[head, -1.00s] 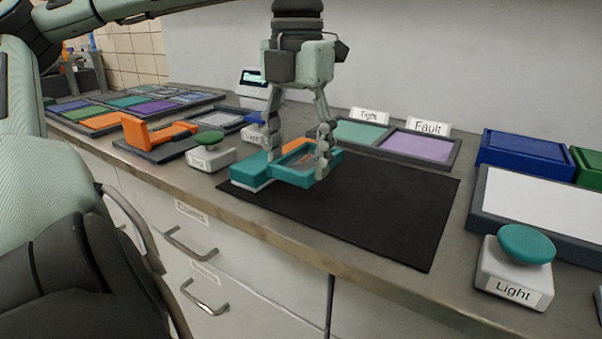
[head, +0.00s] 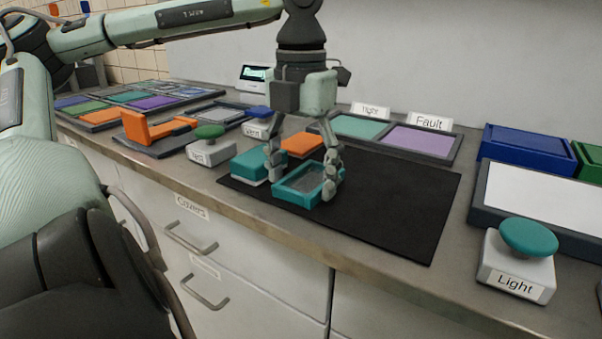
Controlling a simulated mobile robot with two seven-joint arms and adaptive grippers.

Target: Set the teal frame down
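The teal frame (head: 292,197), a shallow rectangular rim with a grey see-through middle, is low at the black mat (head: 385,210), near the mat's left part. It looks level and seems to touch the mat, though its underside is hidden. My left gripper (head: 304,184) points straight down over it, with one finger at its left side and one at its right side, closed on it. The right finger covers part of its right end. My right gripper is not in view.
A teal block with a white base (head: 249,167) stands close left of the frame. An orange block (head: 301,145) lies behind it. The Light button (head: 527,240) and a white panel (head: 540,205) are at the right. The mat's middle and right are clear.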

